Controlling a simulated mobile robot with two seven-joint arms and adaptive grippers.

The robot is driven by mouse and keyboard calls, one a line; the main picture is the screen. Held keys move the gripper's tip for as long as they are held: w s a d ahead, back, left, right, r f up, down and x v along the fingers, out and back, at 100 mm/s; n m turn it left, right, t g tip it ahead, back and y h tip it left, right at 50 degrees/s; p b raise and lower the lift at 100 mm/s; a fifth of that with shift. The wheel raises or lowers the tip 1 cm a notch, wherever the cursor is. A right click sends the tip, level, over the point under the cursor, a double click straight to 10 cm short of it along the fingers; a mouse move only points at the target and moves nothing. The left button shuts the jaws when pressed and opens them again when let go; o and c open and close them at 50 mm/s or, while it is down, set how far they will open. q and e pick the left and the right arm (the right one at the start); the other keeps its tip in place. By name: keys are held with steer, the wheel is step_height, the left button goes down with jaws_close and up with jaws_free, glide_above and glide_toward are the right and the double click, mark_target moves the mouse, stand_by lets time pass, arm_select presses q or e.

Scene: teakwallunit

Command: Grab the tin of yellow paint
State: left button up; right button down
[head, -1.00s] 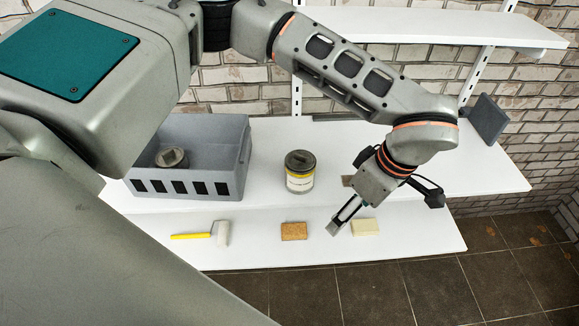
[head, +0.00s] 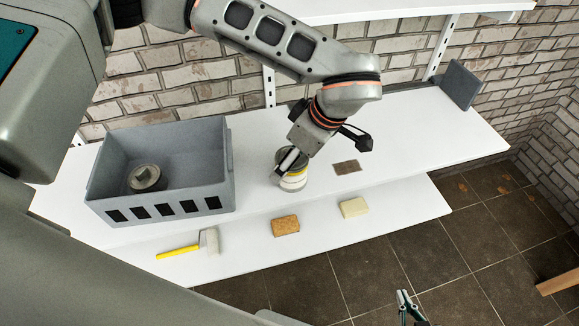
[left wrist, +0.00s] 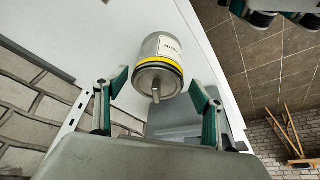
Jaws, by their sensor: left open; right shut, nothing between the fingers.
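The tin of yellow paint (head: 295,183) stands on the white shelf, to the right of the grey crate. It has a pale label and a yellow band; my left gripper (head: 284,164) partly hides it from above. In the left wrist view the tin (left wrist: 160,62) has its lid and knob towards me. My left gripper (left wrist: 160,92) is open, with one finger on each side of the tin's lid end; I cannot tell whether either finger touches it. My right gripper (head: 404,299) is shut and empty, low in the head view in front of the shelves.
The grey crate (head: 160,205) holds a grey round tin (head: 145,178). A brown flat piece (head: 347,167) lies right of the tin.

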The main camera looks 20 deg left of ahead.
arm_select(q)
steer(key=x, duration=0.6)
steer(key=shift+w, duration=0.15)
steer(key=shift+d, duration=0.1)
steer(key=c, duration=1.5)
